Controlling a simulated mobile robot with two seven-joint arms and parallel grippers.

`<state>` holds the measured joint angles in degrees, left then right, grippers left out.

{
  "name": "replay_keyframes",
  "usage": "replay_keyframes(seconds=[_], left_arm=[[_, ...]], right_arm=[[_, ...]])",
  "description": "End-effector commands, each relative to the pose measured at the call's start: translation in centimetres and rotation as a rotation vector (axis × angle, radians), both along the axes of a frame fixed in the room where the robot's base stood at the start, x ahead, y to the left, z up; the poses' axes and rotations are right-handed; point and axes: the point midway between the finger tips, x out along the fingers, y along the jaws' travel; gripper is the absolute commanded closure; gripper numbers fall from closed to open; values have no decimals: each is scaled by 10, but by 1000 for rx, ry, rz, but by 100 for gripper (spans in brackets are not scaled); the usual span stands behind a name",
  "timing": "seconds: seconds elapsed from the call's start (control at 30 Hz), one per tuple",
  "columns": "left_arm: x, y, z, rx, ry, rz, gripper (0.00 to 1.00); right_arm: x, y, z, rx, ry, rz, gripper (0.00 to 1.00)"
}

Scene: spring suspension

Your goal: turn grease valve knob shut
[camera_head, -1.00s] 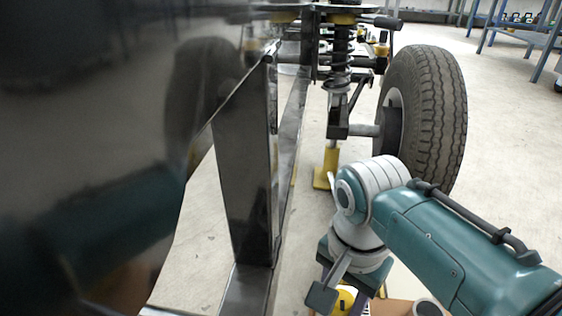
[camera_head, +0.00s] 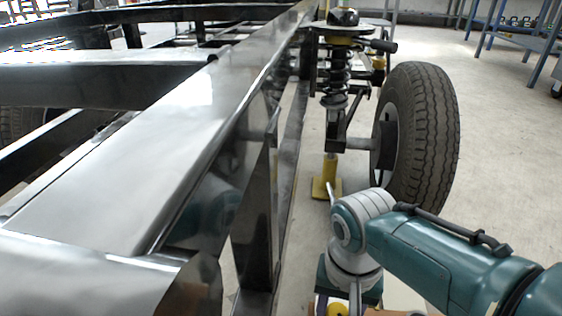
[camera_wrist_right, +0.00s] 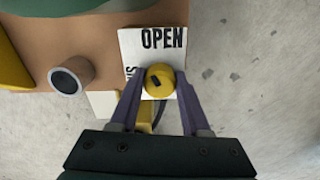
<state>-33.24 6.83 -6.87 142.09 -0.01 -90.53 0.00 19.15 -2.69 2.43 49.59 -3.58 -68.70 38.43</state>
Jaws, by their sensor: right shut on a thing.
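The grease valve knob (camera_wrist_right: 160,80) is round and yellow with a small dark mark on top. It sits over a white label plate (camera_wrist_right: 150,45) that reads "OPEN"; more lettering on the plate is partly hidden. My right gripper (camera_wrist_right: 159,84) has its two purple fingers on either side of the knob and is shut on it. In the head view my right arm (camera_head: 420,255) comes in from the right, and a bit of yellow at the bottom edge appears to be the knob (camera_head: 337,310). My left gripper is not in view.
A brown board (camera_wrist_right: 95,50) carries the label and a grey pipe end (camera_wrist_right: 70,77). A shiny dark frame beam (camera_head: 150,150) runs along the left. A coil spring (camera_head: 335,78), a tyre (camera_head: 425,135) and a yellow stand (camera_head: 328,175) are beyond my arm.

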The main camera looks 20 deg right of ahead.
Motion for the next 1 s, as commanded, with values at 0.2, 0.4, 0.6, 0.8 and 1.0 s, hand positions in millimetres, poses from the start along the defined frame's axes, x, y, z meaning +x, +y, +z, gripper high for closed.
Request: replay_keyframes(seconds=[0.2, 0.4, 0.6, 0.8, 1.0], left_arm=[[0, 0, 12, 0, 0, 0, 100], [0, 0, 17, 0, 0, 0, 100], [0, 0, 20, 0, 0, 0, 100], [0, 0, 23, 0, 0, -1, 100], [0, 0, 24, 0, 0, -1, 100]], right_arm=[[-1, -2, 2, -2, 3, 205, 100], [-1, -2, 1, -1, 1, 395, 100], [-1, -3, 0, -2, 2, 584, 100], [-1, -3, 0, -2, 0, 767, 100], [-1, -3, -1, -1, 0, 923, 100]])
